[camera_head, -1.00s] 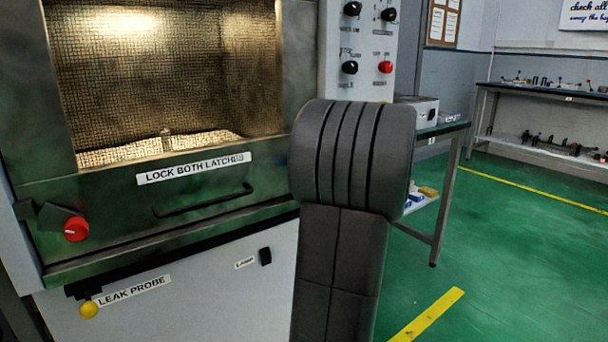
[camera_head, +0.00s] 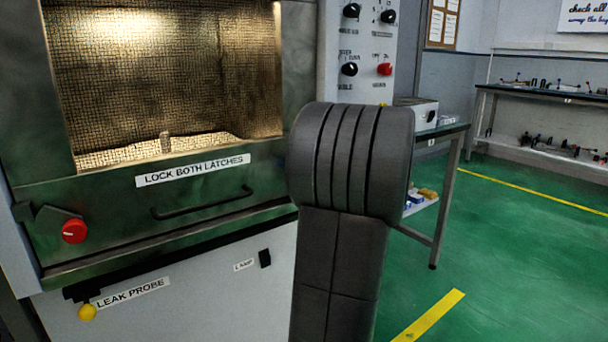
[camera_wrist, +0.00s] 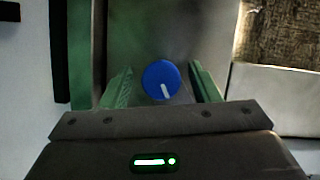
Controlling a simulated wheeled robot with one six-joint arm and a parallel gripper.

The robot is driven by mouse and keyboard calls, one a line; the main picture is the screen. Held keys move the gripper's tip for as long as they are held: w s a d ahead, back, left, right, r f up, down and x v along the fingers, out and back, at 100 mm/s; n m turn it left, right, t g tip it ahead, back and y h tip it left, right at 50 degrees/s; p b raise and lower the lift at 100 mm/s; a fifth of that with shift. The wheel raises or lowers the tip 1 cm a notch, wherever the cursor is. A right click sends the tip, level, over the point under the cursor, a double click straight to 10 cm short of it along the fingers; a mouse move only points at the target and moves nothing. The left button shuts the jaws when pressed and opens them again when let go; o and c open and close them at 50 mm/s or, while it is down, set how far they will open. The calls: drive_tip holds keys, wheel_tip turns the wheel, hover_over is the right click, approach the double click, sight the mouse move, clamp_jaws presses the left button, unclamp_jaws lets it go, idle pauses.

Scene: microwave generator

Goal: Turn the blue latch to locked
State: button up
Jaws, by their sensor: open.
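The blue latch (camera_wrist: 161,80) is a round blue knob with a white pointer mark, seen in the wrist view. Its mark points down and slightly right in that picture. My gripper (camera_wrist: 163,84) is open, with one green finger on each side of the knob and a gap visible on both sides. Whether the fingertips reach around the knob in depth I cannot tell. In the head view my arm hides the blue latch and the gripper.
The oven front has a red latch knob (camera_head: 74,231), a door handle (camera_head: 203,203) and a yellow leak probe (camera_head: 87,312). A control panel (camera_head: 360,50) with knobs is above right. A side table (camera_head: 440,131) stands behind my arm. Green floor is clear at right.

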drive_tip(key=f+p+v, duration=0.1)
drive_tip(key=p+v, duration=0.2)
drive_tip(key=v, duration=1)
drive_tip(key=shift+d+r+p, duration=0.35)
drive_tip(key=shift+r, duration=0.2)
drive_tip(key=shift+s, duration=0.15)
drive_tip(key=b+x, duration=0.3)
drive_tip(key=x, duration=1.1)
drive_tip(key=shift+b, duration=0.4)
drive_tip(key=shift+s, duration=0.1)
